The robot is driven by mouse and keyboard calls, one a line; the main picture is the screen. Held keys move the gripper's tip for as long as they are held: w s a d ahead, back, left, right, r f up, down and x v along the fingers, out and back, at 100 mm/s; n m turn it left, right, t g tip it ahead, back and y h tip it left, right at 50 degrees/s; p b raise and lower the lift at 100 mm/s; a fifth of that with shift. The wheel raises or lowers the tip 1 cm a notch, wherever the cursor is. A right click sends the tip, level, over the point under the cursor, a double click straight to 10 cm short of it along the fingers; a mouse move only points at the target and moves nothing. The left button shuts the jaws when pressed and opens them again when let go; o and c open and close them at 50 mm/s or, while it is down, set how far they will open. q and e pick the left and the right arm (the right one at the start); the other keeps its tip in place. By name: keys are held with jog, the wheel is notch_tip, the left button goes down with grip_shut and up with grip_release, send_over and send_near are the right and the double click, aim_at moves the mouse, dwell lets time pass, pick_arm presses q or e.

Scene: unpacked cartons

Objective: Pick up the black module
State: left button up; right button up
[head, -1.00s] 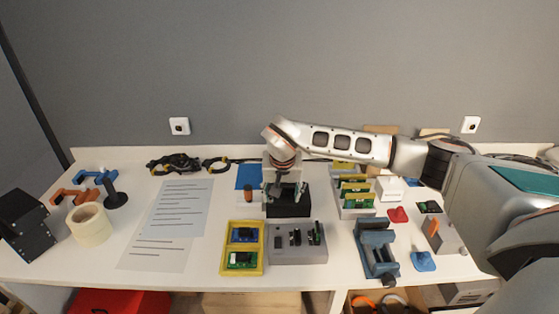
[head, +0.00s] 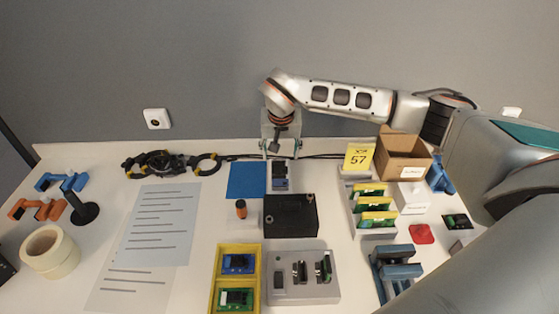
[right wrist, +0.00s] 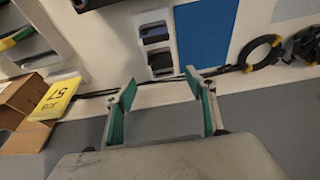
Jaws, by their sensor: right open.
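A small light grey holder (head: 280,187) stands behind a black box, with dark pieces in it. In the right wrist view the holder (right wrist: 146,48) shows two dark modules, one black (right wrist: 155,33) and one dark grey (right wrist: 160,60). I cannot tell for certain which piece is the black module. The black box (head: 290,217) has small round holes on top; its edge shows at the top of the right wrist view. My right gripper (head: 281,152) is open and empty, fingers apart just behind the holder; its green-padded fingers (right wrist: 160,84) point towards the holder. My left gripper is out of view.
A blue mat (head: 247,180) and an orange-topped cylinder (head: 241,209) are left of the holder. A grey fixture (head: 320,292) and yellow tray (head: 213,283) are in front. A card rack (head: 375,234), a yellow "57" sign (head: 359,157) and a carton (head: 403,158) stand right. Cables run behind.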

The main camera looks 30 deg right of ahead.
aim_at(280, 164)
jog(key=shift+x, duration=3.8)
jog(key=c, duration=1)
